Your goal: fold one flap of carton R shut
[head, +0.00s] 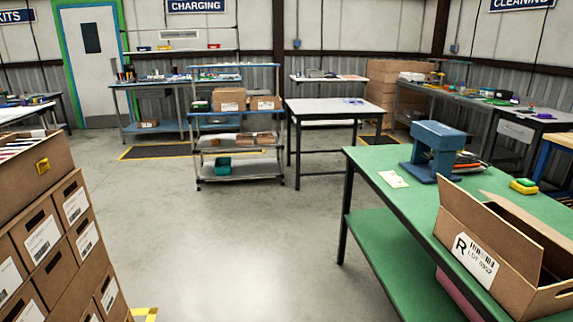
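Carton R (487,262) is a brown open-topped box with a white label reading "R" and "LOT". It stands at the right edge of the head view, near the front of the green table (393,201). Its near-left long flap (490,232) stands up and leans outward. Another flap (530,219) rises on the far side, and a small flap (553,297) shows at the near right. The dark inside of the carton is partly visible, and its right part is cut off by the frame. Neither of my grippers is in view.
Stacked cartons (60,235) stand at the left. A shelf cart (237,175) stands farther back. The middle floor is clear.

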